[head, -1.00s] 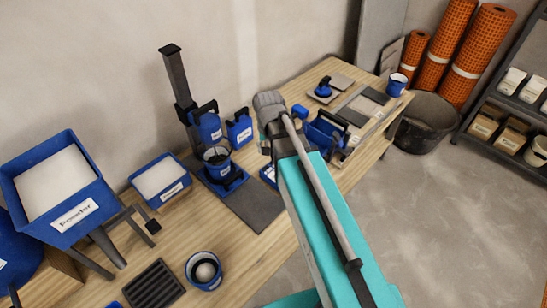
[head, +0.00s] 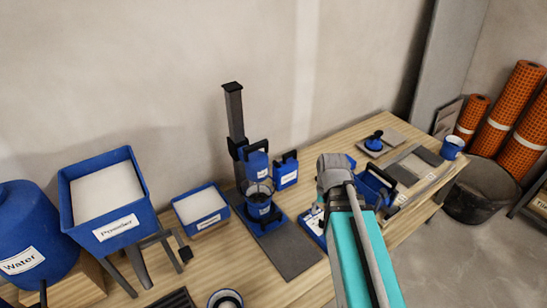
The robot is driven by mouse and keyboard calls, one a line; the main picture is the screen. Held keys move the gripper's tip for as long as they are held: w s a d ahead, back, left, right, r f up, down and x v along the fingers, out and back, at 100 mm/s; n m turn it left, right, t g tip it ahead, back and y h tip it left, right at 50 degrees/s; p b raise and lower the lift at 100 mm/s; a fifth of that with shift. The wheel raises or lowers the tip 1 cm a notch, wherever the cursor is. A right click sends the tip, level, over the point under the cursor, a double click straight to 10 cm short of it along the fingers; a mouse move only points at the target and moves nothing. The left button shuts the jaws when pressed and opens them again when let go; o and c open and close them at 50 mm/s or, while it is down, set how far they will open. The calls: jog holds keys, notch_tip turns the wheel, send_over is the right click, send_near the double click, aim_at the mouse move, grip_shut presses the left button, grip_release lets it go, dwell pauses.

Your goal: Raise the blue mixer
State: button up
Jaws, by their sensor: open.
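The blue mixer (head: 256,165) has a black handle and is mounted on a dark upright column (head: 235,112) at the back of the workbench. It sits low, just above a blue-rimmed bucket (head: 259,208) on the stand's base. A thin whisk appears to reach down into the bucket; its tip is hidden. My teal arm comes in from the lower right, and its grey joint is to the right of the mixer. My gripper's fingers cannot be made out; the arm seems to hide them.
A powder hopper (head: 104,200), a powder tray (head: 200,206) and a water tank (head: 35,245) stand left of the mixer. A blue box with a handle (head: 286,172) is close on its right. Blue tools and tiles fill the bench's right.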

jog(key=shift+s+d+n, duration=0.4)
jog(key=shift+s+d, duration=0.25)
jog(key=shift+s, duration=0.35)
jog(key=shift+c, duration=0.6)
jog(key=shift+s, duration=0.15)
